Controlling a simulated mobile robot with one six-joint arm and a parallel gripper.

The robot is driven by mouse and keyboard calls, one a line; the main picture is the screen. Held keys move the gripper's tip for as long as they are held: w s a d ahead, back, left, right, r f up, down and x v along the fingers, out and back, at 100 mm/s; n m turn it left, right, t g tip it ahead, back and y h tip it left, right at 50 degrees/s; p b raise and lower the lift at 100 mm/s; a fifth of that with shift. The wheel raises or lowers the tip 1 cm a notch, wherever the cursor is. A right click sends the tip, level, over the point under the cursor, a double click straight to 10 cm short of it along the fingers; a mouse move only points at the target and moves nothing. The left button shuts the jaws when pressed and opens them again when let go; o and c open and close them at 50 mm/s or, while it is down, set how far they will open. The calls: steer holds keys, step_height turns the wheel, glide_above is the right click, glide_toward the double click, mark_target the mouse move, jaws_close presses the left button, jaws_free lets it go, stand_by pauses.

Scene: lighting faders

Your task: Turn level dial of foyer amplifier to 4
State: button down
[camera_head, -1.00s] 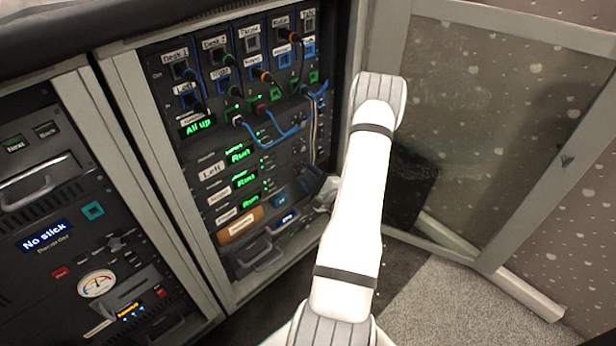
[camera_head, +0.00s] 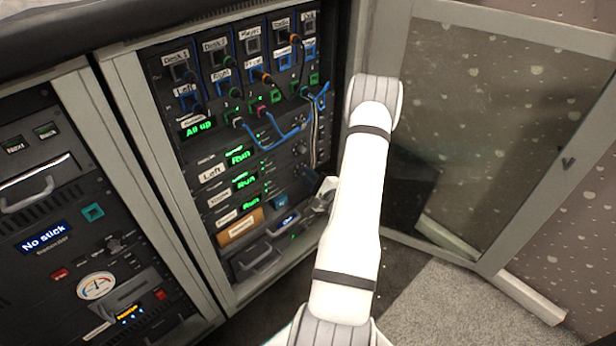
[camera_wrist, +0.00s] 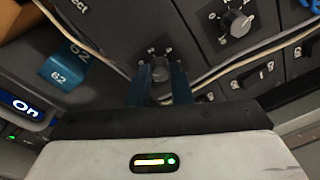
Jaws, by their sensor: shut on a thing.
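In the wrist view my gripper (camera_wrist: 160,88) is shut on a small dark round dial (camera_wrist: 159,70) on the black panel. Pale marks ring the dial, too small to read, and the fingers hide its lower part. A second dial (camera_wrist: 238,22) with a grey knob and a numbered scale sits free at the upper right. In the head view the rack's amplifier rows, one of them labelled Foyer (camera_head: 227,218), show green Run displays (camera_head: 251,202). My arm hides the dial there, with my gripper (camera_head: 321,192) just seen at the rack's lower right.
Blue and pale cables (camera_head: 262,140) hang across the rack front; pale cables (camera_wrist: 215,70) also pass close to the gripper in the wrist view. A blue tag marked 62 (camera_wrist: 64,68) is at the left. The open glass door (camera_head: 490,130) stands right of my arm.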

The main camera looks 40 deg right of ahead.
steer(key=shift+m, duration=0.3)
steer(key=m+p, duration=0.1)
steer(key=m, duration=0.1)
steer(key=m+p, duration=0.2)
steer(key=m, duration=0.1)
steer(key=shift+r+g, duration=0.2)
steer(key=shift+g, duration=0.1)
steer(key=m+p, duration=0.2)
steer(key=m, duration=0.3)
steer(key=shift+d+y, duration=0.1)
steer(key=shift+y, duration=0.3)
steer(key=shift+d+m+g+y+p, duration=0.15)
steer(key=shift+m+y+p, duration=0.25)
steer(key=shift+m+p, duration=1.25)
steer(key=shift+d+m+g+y+p, duration=0.15)
steer(key=shift+m+y+p, duration=0.2)
steer(key=shift+m, duration=2.5)
steer(key=shift+a, duration=0.1)
steer(key=c, duration=1.3)
jaws_free()
